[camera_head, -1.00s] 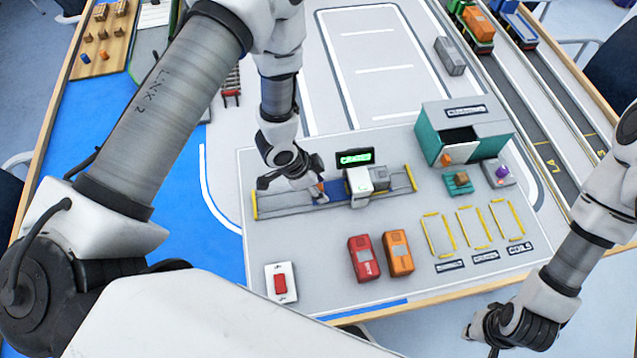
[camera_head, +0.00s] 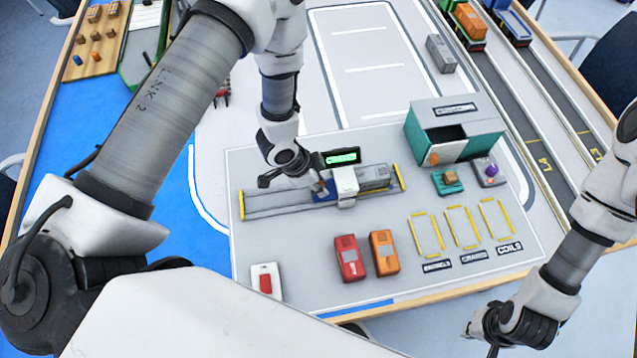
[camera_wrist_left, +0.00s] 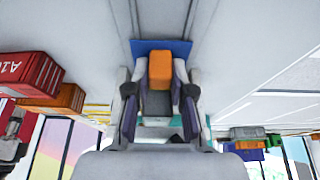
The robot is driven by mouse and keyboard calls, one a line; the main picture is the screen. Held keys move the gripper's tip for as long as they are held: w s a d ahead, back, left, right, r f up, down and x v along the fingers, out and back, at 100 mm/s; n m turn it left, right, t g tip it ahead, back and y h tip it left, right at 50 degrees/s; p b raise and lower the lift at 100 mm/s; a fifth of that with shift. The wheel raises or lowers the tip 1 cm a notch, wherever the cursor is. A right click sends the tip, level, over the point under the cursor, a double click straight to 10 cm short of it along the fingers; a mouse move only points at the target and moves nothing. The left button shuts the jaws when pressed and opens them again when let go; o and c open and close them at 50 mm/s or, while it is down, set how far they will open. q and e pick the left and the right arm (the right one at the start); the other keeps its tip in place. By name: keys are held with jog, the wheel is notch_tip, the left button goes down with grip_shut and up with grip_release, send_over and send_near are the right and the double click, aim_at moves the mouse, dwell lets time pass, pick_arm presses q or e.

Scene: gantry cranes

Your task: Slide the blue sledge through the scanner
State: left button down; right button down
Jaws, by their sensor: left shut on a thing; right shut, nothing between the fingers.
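The blue sledge (camera_head: 326,191) sits on its grey rail track (camera_head: 275,204), just left of the white scanner (camera_head: 346,187). A grey box (camera_head: 374,177) shows on the track on the scanner's right side. My left gripper (camera_head: 319,187) is shut on the sledge's orange handle; in the left wrist view the handle (camera_wrist_left: 160,68) stands between the fingers, in front of a blue part (camera_wrist_left: 160,45) of the sledge. The arm and fingers hide part of the sledge. My right gripper (camera_head: 490,330) is shut and empty, out past the table's front edge.
A lit green sign (camera_head: 341,157) stands behind the scanner. Yellow stops (camera_head: 398,177) mark the track ends. A red container (camera_head: 349,258) and an orange one (camera_head: 384,253) stand in front. A teal shed (camera_head: 454,130) is at right. A red switch (camera_head: 265,282) is front left.

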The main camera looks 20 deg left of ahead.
pick_arm(q)
jog(key=c, duration=1.3)
grip_release()
jog(key=shift+s+a, duration=0.25)
jog(key=o, duration=0.3)
jog(key=shift+s+a, duration=0.1)
jog(key=shift+a, duration=0.25)
jog(key=shift+d, duration=0.3)
jog(key=shift+r, duration=0.2)
jog(key=v, duration=1.1)
jog(key=shift+a+r, duration=0.2)
jog(key=shift+a, duration=0.1)
